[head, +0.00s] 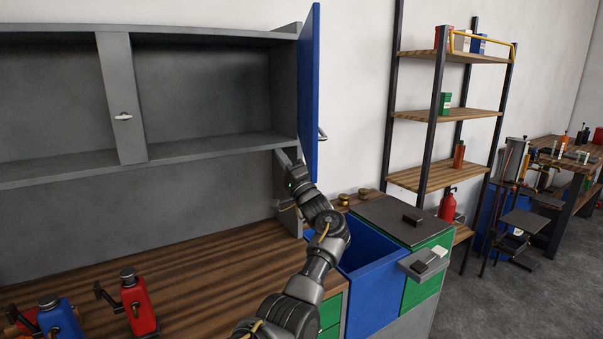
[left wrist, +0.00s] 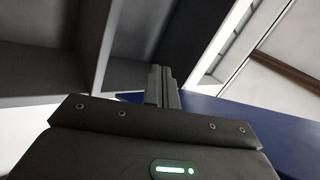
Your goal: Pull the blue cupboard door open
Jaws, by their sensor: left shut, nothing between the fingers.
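The blue cupboard door (head: 309,95) stands swung out from the grey wall cupboard, seen nearly edge-on in the head view, with the open compartment (head: 205,90) to its left. Its metal handle (head: 322,134) is on the door's right-hand face. My left gripper (head: 284,157) is by the door's lower edge, on the compartment side, away from the handle. In the left wrist view its fingers (left wrist: 162,84) are together and empty, with the blue door (left wrist: 225,118) beside and behind them. Whether they touch the door I cannot tell. My right gripper is out of view.
A wooden worktop (head: 180,270) lies below the cupboard, with a red tool (head: 138,305) and a blue one (head: 58,318) at front left. A blue open bin (head: 370,290) and green drawers (head: 425,275) stand below right. A shelf rack (head: 445,115) is further right.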

